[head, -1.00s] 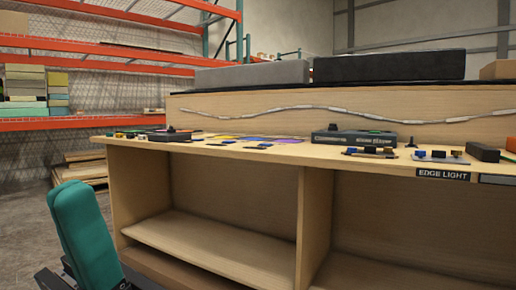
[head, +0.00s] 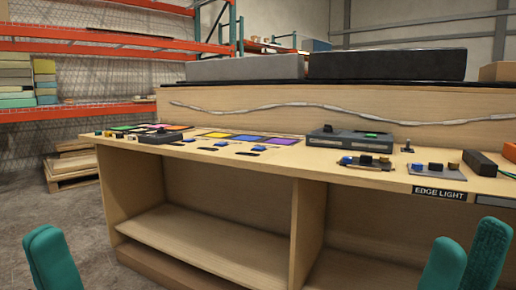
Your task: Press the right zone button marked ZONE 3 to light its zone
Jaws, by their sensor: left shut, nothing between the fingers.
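A row of small blue buttons with dark label strips lies on the wooden console, in front of yellow, blue and purple panels. The rightmost button of this row (head: 259,147) lies in front of the purple panel (head: 281,141); the labels are too small to read, so I cannot confirm ZONE 3. My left gripper (head: 48,235) is shut and empty at the lower left, off the console's left end. My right gripper (head: 468,245) shows two teal fingers set apart, open, at the lower right in front of the console. Neither gripper touches a button.
A grey box with a green top part (head: 350,139) stands right of the panels. Small switch blocks (head: 365,161), a small lever (head: 407,146) and an EDGE LIGHT label (head: 438,193) are further right. A dark box (head: 161,137) stands at the left. Open shelves lie below.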

